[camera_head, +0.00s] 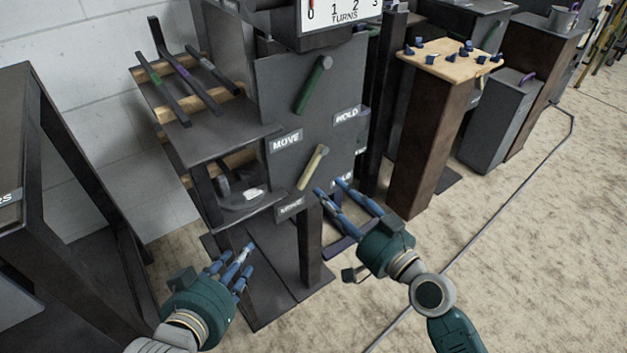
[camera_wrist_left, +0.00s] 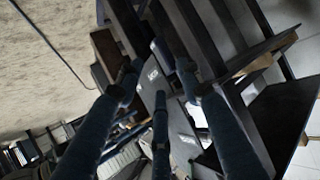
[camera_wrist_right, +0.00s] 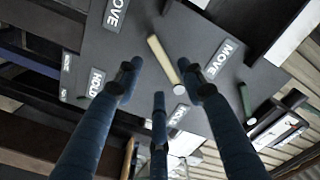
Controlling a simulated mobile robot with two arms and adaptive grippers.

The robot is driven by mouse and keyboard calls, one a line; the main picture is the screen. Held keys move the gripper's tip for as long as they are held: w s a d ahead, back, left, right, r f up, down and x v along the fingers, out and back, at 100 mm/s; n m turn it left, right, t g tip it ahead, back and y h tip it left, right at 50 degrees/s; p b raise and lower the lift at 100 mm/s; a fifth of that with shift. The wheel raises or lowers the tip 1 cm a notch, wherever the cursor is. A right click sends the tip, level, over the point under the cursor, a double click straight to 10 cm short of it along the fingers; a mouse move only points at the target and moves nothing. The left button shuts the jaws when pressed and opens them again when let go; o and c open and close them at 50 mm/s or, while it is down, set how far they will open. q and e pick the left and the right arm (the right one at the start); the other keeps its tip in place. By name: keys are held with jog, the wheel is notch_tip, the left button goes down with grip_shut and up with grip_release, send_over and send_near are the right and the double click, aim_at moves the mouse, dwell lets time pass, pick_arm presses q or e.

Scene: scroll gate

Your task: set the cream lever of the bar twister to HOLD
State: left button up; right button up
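The cream lever (camera_head: 312,167) sits low on the dark upright panel of the bar twister (camera_head: 270,90). It slants, its lower-left end towards the lower MOVE label (camera_head: 291,207). The lower HOLD label (camera_head: 341,180), to its right, is partly hidden by my right fingers. My right gripper (camera_head: 333,188) is open and empty, just below and right of the cream lever. In the right wrist view the cream lever (camera_wrist_right: 166,62) shows beyond and between the spread fingertips, apparently untouched. My left gripper (camera_head: 242,262) is open and empty, low in front of the lower shelf.
A similar green lever (camera_head: 313,85) sits above, with its own MOVE (camera_head: 285,141) and HOLD (camera_head: 347,115) labels. A rack with several bars (camera_head: 180,75) stands left. A wooden-topped pedestal (camera_head: 450,62) with small blue pieces stands right. The floor at front right is clear.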

aim_at(311, 167)
jog(key=x, duration=0.7)
jog(key=shift+w+a, duration=0.1)
jog(key=shift+w, duration=0.05)
grip_shut()
